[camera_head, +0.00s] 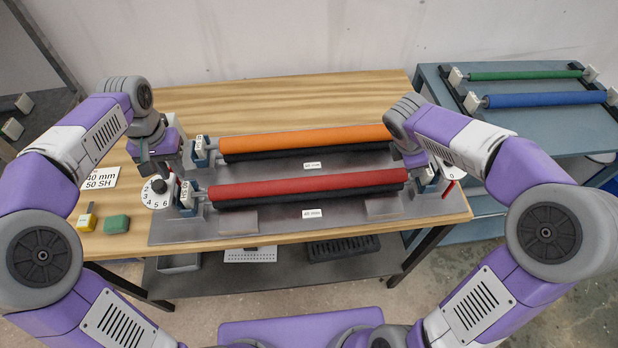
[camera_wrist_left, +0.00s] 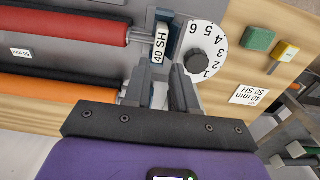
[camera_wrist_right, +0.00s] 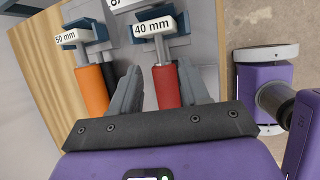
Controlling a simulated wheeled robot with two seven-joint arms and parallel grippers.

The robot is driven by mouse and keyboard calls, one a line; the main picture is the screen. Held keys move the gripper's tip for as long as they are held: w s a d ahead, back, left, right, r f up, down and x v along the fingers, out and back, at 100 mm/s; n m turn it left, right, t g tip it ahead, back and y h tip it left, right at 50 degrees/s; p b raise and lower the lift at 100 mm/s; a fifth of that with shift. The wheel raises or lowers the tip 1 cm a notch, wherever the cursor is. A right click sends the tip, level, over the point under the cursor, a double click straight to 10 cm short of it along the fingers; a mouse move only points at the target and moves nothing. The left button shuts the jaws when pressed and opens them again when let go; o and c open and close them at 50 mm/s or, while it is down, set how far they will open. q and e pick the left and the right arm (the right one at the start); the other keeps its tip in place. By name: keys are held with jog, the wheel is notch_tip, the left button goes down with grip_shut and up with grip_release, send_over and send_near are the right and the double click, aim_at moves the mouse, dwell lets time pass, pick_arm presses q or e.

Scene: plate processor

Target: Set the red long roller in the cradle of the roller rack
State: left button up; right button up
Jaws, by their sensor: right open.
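The red long roller (camera_head: 310,187) lies over a black roller (camera_head: 270,202) on the grey plate of the processor (camera_head: 350,218). It also shows in the left wrist view (camera_wrist_left: 70,26) and the right wrist view (camera_wrist_right: 166,87). My right gripper (camera_wrist_right: 160,80) is open, with its fingers either side of the red roller's right end, by the "40 mm" tag; contact cannot be told. My left gripper (camera_head: 152,172) is near the numbered dial (camera_head: 158,190) and the "40 SH" tag (camera_wrist_left: 160,45); its fingers are apart. A rack (camera_head: 462,98) holding green and blue rollers stands at the back right.
An orange roller (camera_head: 305,143) lies behind the red one. A green block (camera_head: 116,224), a yellow-and-grey piece (camera_head: 87,220) and a label card (camera_head: 100,178) lie on the left of the wooden table. The blue bench (camera_head: 560,130) has bare surface in front of the blue roller (camera_head: 545,99).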

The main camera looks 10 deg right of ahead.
aim_at(185, 189)
pick_arm(q)
jog(key=shift+s, duration=0.15)
pick_arm(e)
jog(key=shift+s, duration=0.1)
pick_arm(q)
jog(key=shift+f, duration=3.85)
pick_arm(e)
jog(key=shift+x, duration=3.85)
pick_arm(q)
grip_shut()
pick_arm(e)
jog(key=c, duration=0.5)
grip_shut()
pick_arm(q)
jog(key=shift+w+r, duration=0.1)
jog(key=shift+w, duration=0.1)
pick_arm(e)
jog(key=shift+r, duration=0.1)
